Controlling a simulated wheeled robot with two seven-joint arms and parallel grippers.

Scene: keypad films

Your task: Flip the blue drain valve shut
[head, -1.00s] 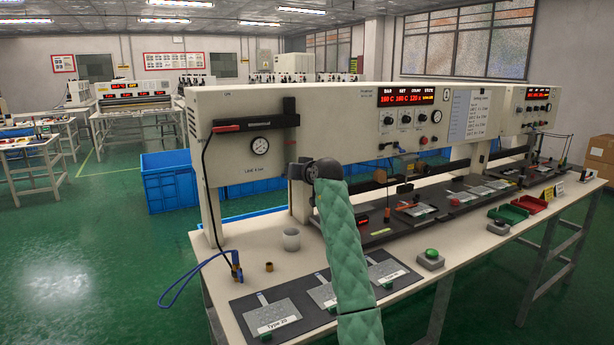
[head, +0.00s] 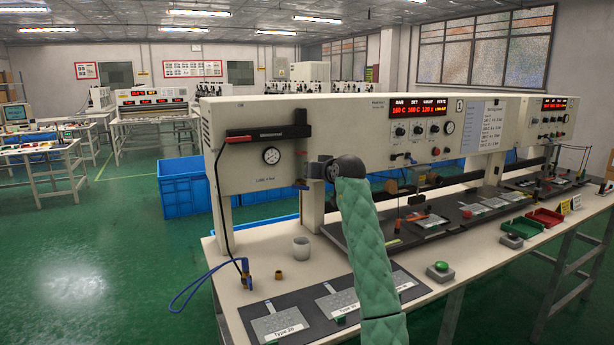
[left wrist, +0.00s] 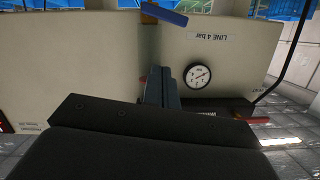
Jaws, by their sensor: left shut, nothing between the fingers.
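The blue drain valve lever (left wrist: 165,13) shows at the top edge of the left wrist view, by a small brass-coloured body. It lies nearly crosswise there, slightly slanted. In the head view the blue lever (head: 301,187) is a small piece under the machine's panel, just left of my wrist. My left gripper (left wrist: 160,70) is shut and empty. Its fingers point at the panel, and the lever lies beyond the fingertips, apart from them in the picture. In the head view my left gripper (head: 315,170) is partly hidden by its own wrist. My right gripper is not in view.
A round gauge (head: 271,155) sits on the cream panel (head: 236,112), below a red-ended black bar (head: 268,133). A white cup (head: 301,247), brass fitting (head: 279,275) and blue hose (head: 197,285) are on the bench below. Blue crates (head: 184,184) stand on the floor behind.

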